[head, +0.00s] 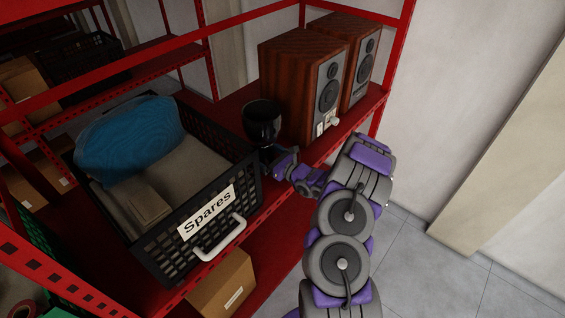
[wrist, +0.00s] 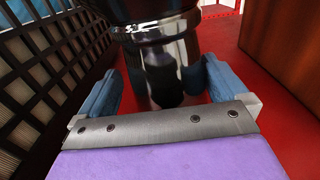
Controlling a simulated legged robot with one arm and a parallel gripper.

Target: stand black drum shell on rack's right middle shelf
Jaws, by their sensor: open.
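The black drum shell (head: 263,122) is a glossy goblet shape, upright with its wide bowl on top. It stands on the rack's red middle shelf (head: 232,103), between the crate and the speakers. My gripper (head: 284,163) is at the drum's lower part, reaching in from the shelf's front. In the wrist view, the blue fingers of my gripper (wrist: 162,84) are apart, one on each side of the drum shell's narrow stem (wrist: 160,62). A gap shows beside the stem. The drum's foot is partly hidden by the gripper.
A black crate marked Spares (head: 165,262) with a blue item (head: 130,135) stands close on the left. Two wooden speakers (head: 300,75) stand on the right. Red rack posts (head: 393,70) frame the shelf. A cardboard box (head: 222,285) sits below.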

